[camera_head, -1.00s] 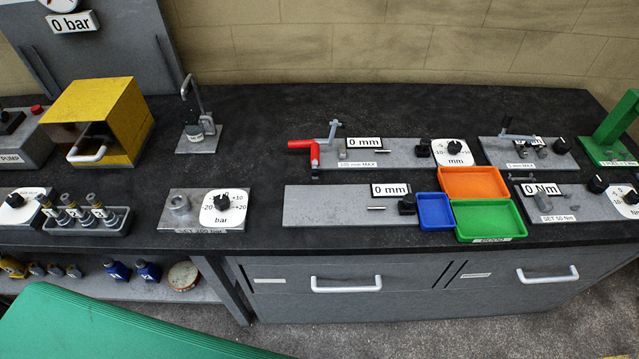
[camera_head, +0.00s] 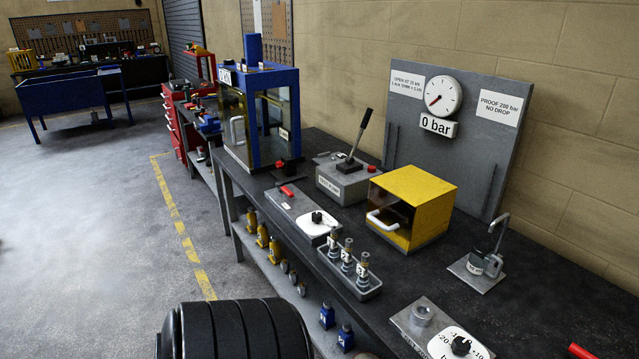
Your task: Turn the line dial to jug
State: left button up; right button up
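A dial with a black knob on a white face (camera_head: 318,222) sits on a grey plate (camera_head: 286,202) in front of the pump block. It may be the line dial, but its markings are too small to read. Another dial with a black knob (camera_head: 460,345) is at the bottom edge, on a grey plate with a round socket; its face shows -10 and -20. A small grey cup-like vessel (camera_head: 493,265) stands under a bent pipe on the right; I cannot tell if it is the jug. Neither gripper is in view.
The pump block (camera_head: 344,181) has an upright lever. A yellow box (camera_head: 411,207) with a white handle, a rack of fittings (camera_head: 349,268) and a blue-framed cabinet (camera_head: 258,115) stand on the bench. A gauge (camera_head: 443,95) reads 0 bar. A black ribbed object (camera_head: 235,330) is at bottom; floor at left is clear.

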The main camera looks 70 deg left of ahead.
aim_at(317, 217)
jog(key=u, duration=2.35)
